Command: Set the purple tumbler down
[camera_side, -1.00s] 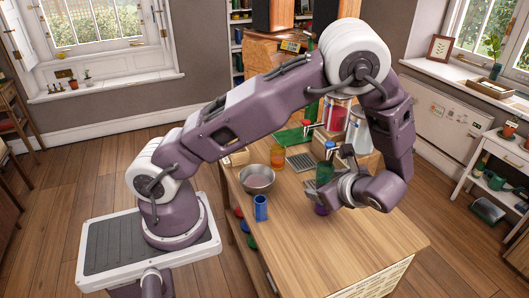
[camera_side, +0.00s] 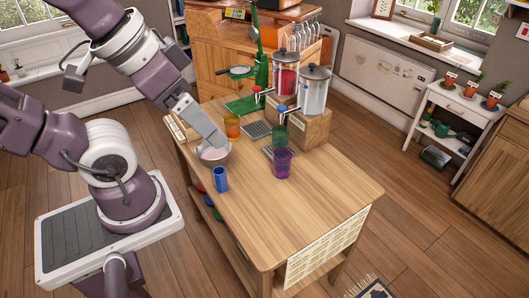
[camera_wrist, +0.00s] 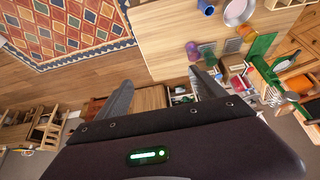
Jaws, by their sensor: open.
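The purple tumbler (camera_side: 282,164) stands upright on the wooden table (camera_side: 290,215), in front of the drink dispensers and close to a green tumbler (camera_side: 280,137). It also shows in the wrist view (camera_wrist: 192,50), beyond my fingertips and apart from them. My gripper (camera_wrist: 160,76) is open, with nothing between its two fingers. In the side view its grey end (camera_side: 207,128) overlaps the metal bowl in the picture, well left of the purple tumbler. Its height over the table is hard to tell.
A blue tumbler (camera_side: 220,179), a metal bowl (camera_side: 214,157) and an orange tumbler (camera_side: 232,127) stand on the table's left side. The red dispenser (camera_side: 285,74) and clear dispenser (camera_side: 314,90) stand behind on a wooden stand. The table's front half is clear.

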